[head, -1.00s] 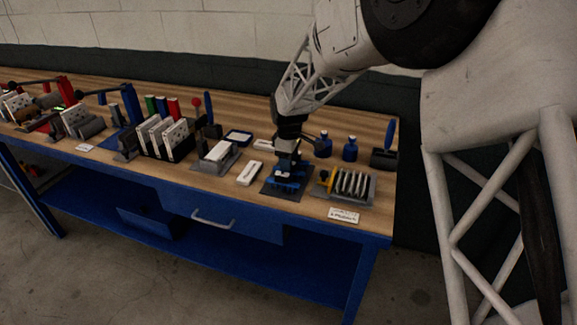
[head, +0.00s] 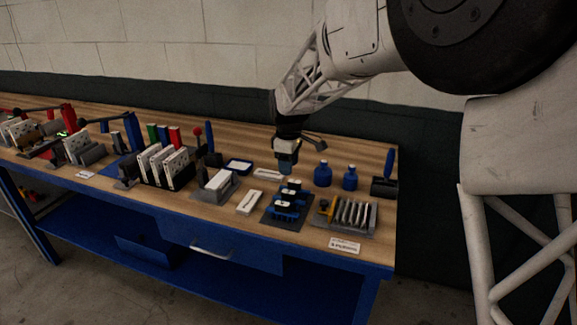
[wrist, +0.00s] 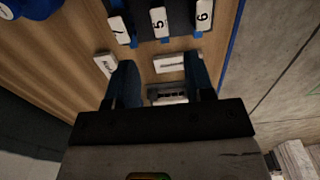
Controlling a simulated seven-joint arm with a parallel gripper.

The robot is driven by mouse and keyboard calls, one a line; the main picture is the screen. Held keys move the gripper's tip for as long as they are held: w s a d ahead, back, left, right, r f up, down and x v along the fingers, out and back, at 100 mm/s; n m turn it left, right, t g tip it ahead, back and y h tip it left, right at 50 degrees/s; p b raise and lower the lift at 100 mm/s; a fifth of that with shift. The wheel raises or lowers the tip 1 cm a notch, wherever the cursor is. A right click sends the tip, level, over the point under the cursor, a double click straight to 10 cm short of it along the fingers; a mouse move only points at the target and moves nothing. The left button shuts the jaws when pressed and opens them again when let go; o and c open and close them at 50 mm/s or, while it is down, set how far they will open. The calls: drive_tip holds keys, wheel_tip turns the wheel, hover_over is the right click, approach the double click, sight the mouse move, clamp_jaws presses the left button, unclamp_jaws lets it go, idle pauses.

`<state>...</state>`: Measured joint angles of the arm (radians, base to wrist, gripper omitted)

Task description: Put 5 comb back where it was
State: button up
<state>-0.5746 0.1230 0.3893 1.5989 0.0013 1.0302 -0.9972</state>
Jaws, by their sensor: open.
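The 5 comb (wrist: 159,22) shows at the top of the wrist view as a white plate marked 5. It stands between the 7 comb (wrist: 118,30) and the 6 comb (wrist: 204,15), with blue parts below them. In the head view, these dark pieces with white tops sit in a row in a blue holder on a dark mat (head: 279,222). My gripper (head: 285,171) is above the bench behind this row, apart from it. In the wrist view, my gripper (wrist: 160,60) has its fingers spread with nothing held between them. How deep the 5 comb sits is hidden.
A grey rack of upright plates (head: 352,213) stands right of the mat, with a label card (head: 344,246) in front. Two blue bottles (head: 323,174) stand behind. A white box (head: 250,202) and a grey tray (head: 213,190) are to the left.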

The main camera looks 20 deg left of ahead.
idle(0.7)
drive_tip(key=s+d+r+m, duration=0.3)
drive_tip(key=s+d, duration=0.2)
drive_tip(key=d, duration=0.5)
drive_tip(key=s+d+r+m+t, duration=0.1)
drive_tip(key=s+d+r+m, duration=0.3)
drive_tip(key=d, duration=0.5)
drive_tip(key=s+d+r+m, duration=0.25)
drive_tip(key=s+d, duration=0.35)
drive_tip(key=d, duration=0.4)
drive_tip(key=s+d+f+m, duration=0.1)
drive_tip(key=s+d+m, duration=0.3)
drive_tip(key=s+d, duration=0.3)
drive_tip(key=s+d+f+m+t, duration=0.1)
drive_tip(key=s+d+m, duration=0.3)
drive_tip(key=s, duration=1.2)
drive_tip(key=d+f, duration=0.1)
drive_tip(key=d, duration=0.3)
drive_tip(key=shift+s+d+m+t, duration=0.2)
drive_tip(key=shift+s+m+t, duration=0.05)
drive_tip(key=shift+m+t, duration=0.1)
